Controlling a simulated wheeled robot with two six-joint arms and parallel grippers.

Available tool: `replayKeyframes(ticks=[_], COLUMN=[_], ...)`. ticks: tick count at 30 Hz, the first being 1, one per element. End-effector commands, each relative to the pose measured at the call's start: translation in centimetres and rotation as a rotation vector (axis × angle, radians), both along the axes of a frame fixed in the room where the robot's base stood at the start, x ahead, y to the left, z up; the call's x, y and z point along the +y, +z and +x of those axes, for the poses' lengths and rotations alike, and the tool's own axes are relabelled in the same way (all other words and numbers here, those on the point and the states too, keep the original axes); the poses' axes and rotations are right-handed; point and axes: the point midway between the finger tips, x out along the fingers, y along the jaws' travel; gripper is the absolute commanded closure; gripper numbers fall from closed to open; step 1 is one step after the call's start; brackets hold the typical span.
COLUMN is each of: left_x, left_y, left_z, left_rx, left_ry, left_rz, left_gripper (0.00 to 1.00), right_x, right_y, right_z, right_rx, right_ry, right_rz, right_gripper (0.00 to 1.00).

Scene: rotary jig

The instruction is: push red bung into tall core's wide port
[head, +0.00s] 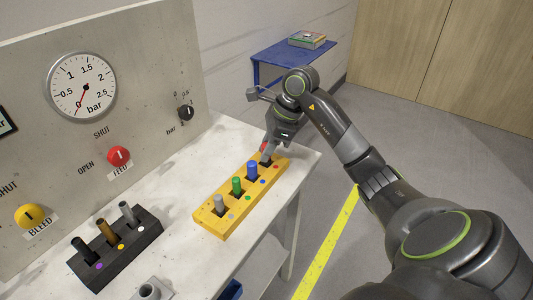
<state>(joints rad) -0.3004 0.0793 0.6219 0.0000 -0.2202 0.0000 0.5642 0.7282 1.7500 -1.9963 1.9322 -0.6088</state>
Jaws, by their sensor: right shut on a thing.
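My right gripper (267,156) is at the far end of the yellow rack (224,229), pointing down. It is shut on the red bung (264,147), of which only a small red patch shows beside the fingers. I cannot tell whether the bung is still seated in its hole. A dark block (124,258) on the left holds a black, a brown and a grey cylinder. A grey hollow fitting (149,291) is cut off by the bottom edge. I cannot tell which part is the tall core, and no wide port shows clearly. My left gripper is out of view.
Grey (219,202), green (236,184) and blue (252,169) bungs stand in the yellow rack. A panel with a gauge (82,86) and a red knob (119,156) rises behind the white bench (185,255). The bench is clear between block and rack.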

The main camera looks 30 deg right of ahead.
Motion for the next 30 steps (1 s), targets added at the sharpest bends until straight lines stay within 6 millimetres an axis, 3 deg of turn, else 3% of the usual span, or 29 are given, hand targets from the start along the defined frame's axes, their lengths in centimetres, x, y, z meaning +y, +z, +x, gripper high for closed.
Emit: replayKeyframes(ticks=[5, 9, 16, 30], left_x=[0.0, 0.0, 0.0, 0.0], left_y=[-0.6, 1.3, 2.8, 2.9], left_z=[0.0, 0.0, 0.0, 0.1], left_rx=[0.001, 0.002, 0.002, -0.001], left_ry=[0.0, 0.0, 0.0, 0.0], left_rz=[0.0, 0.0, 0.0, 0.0], left_gripper=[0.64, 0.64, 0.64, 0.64], right_x=[0.0, 0.0, 0.0, 0.0], right_y=[4.0, 7.3, 8.6, 8.7], right_z=[0.1, 0.0, 0.0, 0.0], right_rx=[-0.009, -0.002, -0.002, -0.002], right_ry=[0.002, 0.0, 0.001, 0.001], right_rz=[-0.003, 0.0, 0.0, 0.0], right_gripper=[1.0, 1.0, 1.0, 1.0])
